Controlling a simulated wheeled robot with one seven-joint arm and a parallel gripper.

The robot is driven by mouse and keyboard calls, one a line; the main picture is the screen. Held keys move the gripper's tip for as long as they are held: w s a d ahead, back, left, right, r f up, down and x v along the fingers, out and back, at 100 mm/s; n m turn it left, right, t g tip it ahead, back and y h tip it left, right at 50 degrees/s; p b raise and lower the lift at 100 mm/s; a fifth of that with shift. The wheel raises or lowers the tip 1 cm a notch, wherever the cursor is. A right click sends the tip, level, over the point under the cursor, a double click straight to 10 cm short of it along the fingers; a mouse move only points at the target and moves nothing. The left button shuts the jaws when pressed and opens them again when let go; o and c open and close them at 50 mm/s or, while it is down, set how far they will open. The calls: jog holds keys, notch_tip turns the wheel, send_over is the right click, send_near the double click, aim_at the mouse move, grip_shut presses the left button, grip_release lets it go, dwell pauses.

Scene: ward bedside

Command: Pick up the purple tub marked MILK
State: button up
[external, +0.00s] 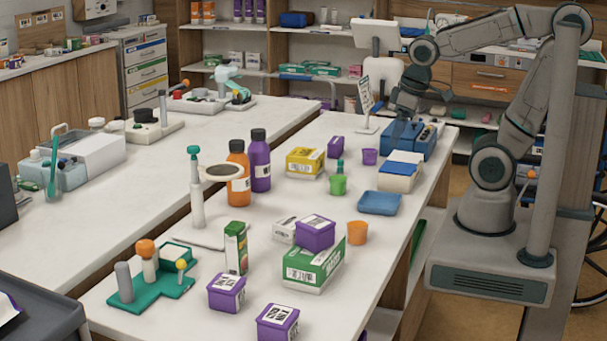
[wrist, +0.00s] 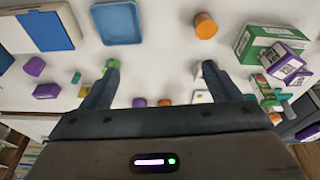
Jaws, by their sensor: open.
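Several purple tubs with white labels are in the external view; the print is too small for me to tell which says MILK. One tub (external: 315,233) sits on a green and white box (external: 318,268). Two more tubs stand on the counter near its front, one on the left (external: 227,293) and one on the right (external: 278,322). Purple tubs (wrist: 285,62) also show at the right of the wrist view. My gripper (wrist: 160,68) is open and empty. In the external view it is at the far end of the counter, well away from these tubs, its fingers partly hidden.
A ring stand (external: 198,195), two tall bottles (external: 260,160) and a carton (external: 236,248) stand left. A green fixture (external: 150,285) is at front left.

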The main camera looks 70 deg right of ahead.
jog(key=w+a+r+n, duration=0.2)
jog(key=w+a+n, duration=0.5)
jog(key=w+n, duration=0.3)
jog(key=n+p, duration=0.1)
jog(key=n, duration=2.5)
send_over(227, 283)
jog(key=s, duration=0.4)
notch_tip(227, 283, down, 12)
jog(key=x, duration=0.2)
jog(key=p+x, duration=0.1)
jog(key=x, duration=0.5)
jog(key=shift+w+a+r, duration=0.1)
jog(key=shift+w, duration=0.3)
jog(key=shift+p+x, duration=1)
jog(key=shift+x, duration=1.8)
jog(key=shift+w+r, duration=0.1)
jog(key=shift+w, duration=0.1)
jog(key=c, duration=1.2)
